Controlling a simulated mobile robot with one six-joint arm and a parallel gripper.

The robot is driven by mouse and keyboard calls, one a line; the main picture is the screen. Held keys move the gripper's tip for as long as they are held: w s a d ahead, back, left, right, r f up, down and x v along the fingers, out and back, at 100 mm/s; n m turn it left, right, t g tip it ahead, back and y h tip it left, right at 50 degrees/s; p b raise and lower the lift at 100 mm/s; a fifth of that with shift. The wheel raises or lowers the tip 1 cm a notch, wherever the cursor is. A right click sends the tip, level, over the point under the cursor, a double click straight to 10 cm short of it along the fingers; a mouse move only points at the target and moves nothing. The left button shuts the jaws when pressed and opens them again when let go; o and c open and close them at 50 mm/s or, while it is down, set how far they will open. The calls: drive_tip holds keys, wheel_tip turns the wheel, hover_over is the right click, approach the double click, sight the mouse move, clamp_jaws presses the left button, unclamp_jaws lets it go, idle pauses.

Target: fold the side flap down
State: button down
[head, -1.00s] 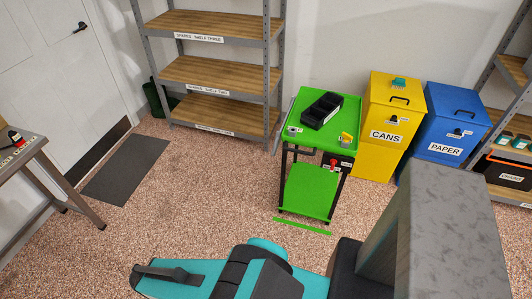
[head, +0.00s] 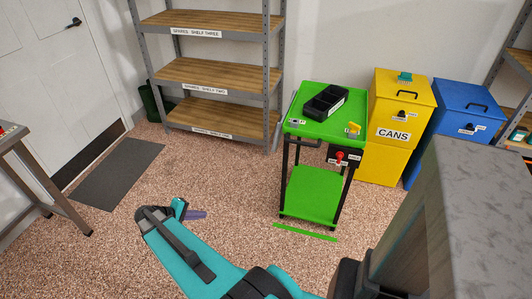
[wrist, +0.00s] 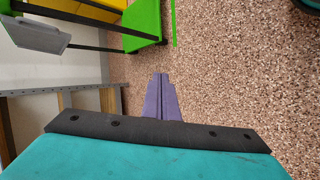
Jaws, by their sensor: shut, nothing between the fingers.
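The green cart (head: 318,128) stands in the middle of the head view. A thin grey strip (head: 289,106) runs along the left edge of its top and looks like the side flap, seen nearly edge-on. In the wrist view a grey panel (wrist: 36,36) at the upper left, by the cart's top end, looks like the same flap. I cannot tell its exact angle. My gripper (head: 205,214) is left of the cart, above the floor and apart from it. Its purple fingers are together and empty in the wrist view (wrist: 159,76).
On the cart top are a black tray (head: 324,102) and a yellow item (head: 353,129); a red knob (head: 339,156) is on its front. The yellow bin (head: 392,150) stands close on the right, shelving (head: 215,75) behind. The floor left of the cart is open.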

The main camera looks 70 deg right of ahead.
drive_tip(key=s+d+r+m+g+h+b, duration=0.1)
drive_tip(key=d+r+b, duration=0.3)
drive_tip(key=d, duration=0.5)
drive_tip(key=s+d+r+m+g+h+b, duration=0.1)
drive_tip(key=s+d+r+h+b, duration=0.2)
drive_tip(key=d, duration=0.6)
drive_tip(key=s+d+r+m+g+h+b, duration=0.1)
drive_tip(key=d+r+b, duration=0.3)
drive_tip(key=d, duration=0.5)
wheel_tip(320, 180, up, 2)
drive_tip(key=shift+s+d+r+m+g+h+b, duration=0.1)
drive_tip(key=shift+s+d+m+g+h+b, duration=0.35)
drive_tip(key=shift+h, duration=0.25)
drive_tip(key=shift+s, duration=0.1)
drive_tip(key=s+a+x, duration=0.1)
drive_tip(key=s+x, duration=0.1)
drive_tip(key=x, duration=1)
drive_tip(key=shift+s+f, duration=0.35)
drive_tip(key=shift+w+f+b, duration=0.1)
drive_tip(key=shift+w+b, duration=0.05)
drive_tip(key=shift+b, duration=0.3)
